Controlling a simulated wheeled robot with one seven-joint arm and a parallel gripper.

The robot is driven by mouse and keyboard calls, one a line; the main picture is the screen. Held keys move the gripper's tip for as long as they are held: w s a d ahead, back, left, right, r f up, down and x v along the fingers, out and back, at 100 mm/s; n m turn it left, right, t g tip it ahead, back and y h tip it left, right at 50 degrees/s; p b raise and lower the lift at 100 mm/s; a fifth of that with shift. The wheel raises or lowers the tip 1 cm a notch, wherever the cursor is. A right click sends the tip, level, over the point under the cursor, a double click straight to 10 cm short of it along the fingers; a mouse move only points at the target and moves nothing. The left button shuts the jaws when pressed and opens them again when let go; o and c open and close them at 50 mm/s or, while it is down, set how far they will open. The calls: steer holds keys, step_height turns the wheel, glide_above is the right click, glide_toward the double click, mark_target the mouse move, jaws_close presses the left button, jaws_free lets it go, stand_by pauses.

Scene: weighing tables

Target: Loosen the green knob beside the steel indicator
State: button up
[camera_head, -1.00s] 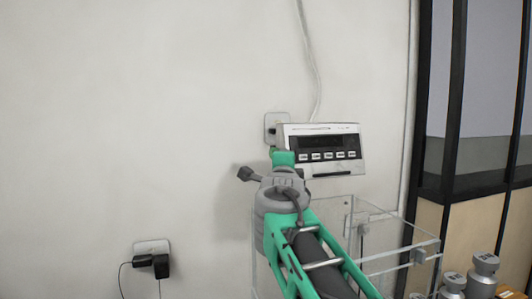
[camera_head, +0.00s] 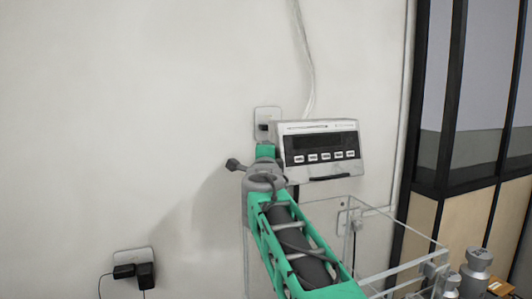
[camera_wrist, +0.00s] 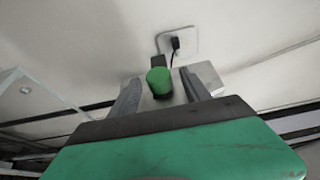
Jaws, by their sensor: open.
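The green knob (camera_wrist: 159,82) shows from close up in the wrist view, with a dark piece just behind it. My gripper (camera_wrist: 160,74) is open, one finger on each side of the knob. I see gaps on both sides, and no clear contact. The steel indicator (camera_head: 318,143), a pale box with a dark display and a row of buttons, stands near the wall in the head view. My arm reaches up to its left side. My arm seems to hide the knob and fingertips there; I cannot tell them apart from the green part at its end.
A wall socket (camera_wrist: 181,41) with a black plug is close behind the knob. A clear-walled case (camera_head: 395,268) stands below and right of the indicator. Metal weights (camera_head: 476,264) are at the lower right. Another socket with black adapters (camera_head: 144,272) is low on the left wall.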

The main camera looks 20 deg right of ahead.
jaws_close()
stand_by(0.6)
